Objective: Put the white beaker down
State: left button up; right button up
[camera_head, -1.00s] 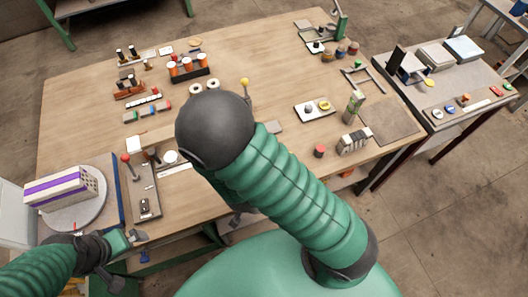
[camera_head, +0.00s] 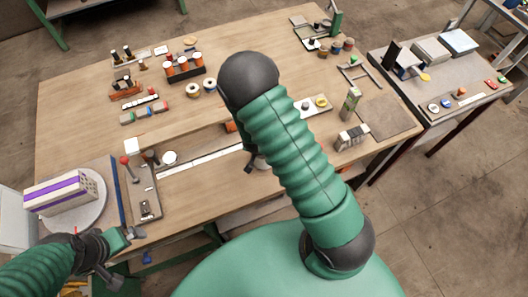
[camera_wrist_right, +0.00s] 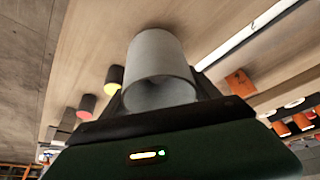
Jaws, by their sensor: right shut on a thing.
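The white beaker (camera_wrist_right: 160,60) is in my right gripper (camera_wrist_right: 160,97); in the right wrist view its round opening faces the camera and the two dark fingers are shut on its sides. In the head view my right gripper (camera_head: 251,158) shows partly below my arm, over the front part of the wooden table (camera_head: 90,115), with a pale bit of the beaker (camera_head: 262,162) beside it. I cannot tell whether the beaker touches the table. My left gripper (camera_head: 128,235) is at the table's front left edge; its opening is too small to judge.
A striped hollow brick (camera_head: 62,192) sits on a round turntable at the left. A long white strip (camera_head: 205,158) lies left of the right gripper. My right arm hides the table's middle.

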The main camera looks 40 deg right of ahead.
jog(key=shift+s+a+f, duration=0.1)
jog(key=shift+f, duration=0.5)
jog(key=shift+s+a+f, duration=0.1)
jog(key=shift+f, duration=0.45)
jog(key=shift+w+f, duration=0.15)
jog(key=shift+w, duration=0.05)
jog(key=o, duration=1.7)
jog(key=shift+s+d, duration=0.1)
jog(key=shift+o, duration=0.2)
